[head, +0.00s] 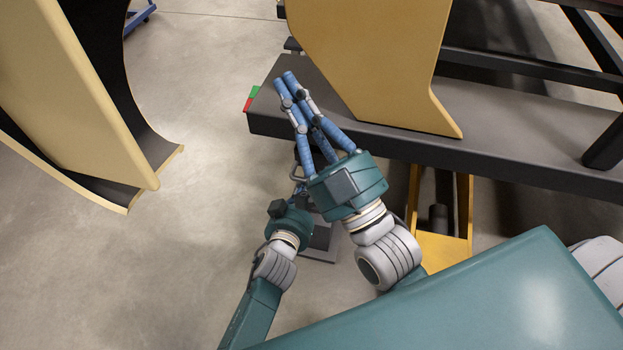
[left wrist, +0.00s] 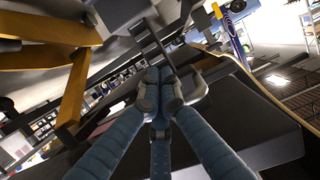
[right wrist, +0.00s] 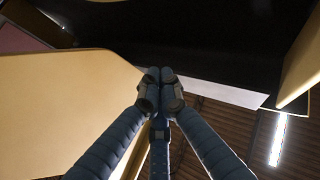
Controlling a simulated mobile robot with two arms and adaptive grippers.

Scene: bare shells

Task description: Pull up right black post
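A short dark post (head: 438,217) stands between yellow uprights below the long dark beam (head: 500,150). I cannot tell if it is the right black post. My right gripper (head: 285,80) is over the beam's left end, its fingers drawn together with nothing seen between them. Its fingertips also meet in the right wrist view (right wrist: 160,75). My left gripper is lower and mostly hidden behind the right one in the head view. In the left wrist view its fingertips (left wrist: 158,76) are together close to a dark bent bar (left wrist: 190,85); I cannot make out contact.
A yellow panel (head: 370,60) stands on the beam, right of my right gripper. A curved yellow and black shell (head: 90,100) stands at the left. Grey floor (head: 205,180) is clear between shell and beam.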

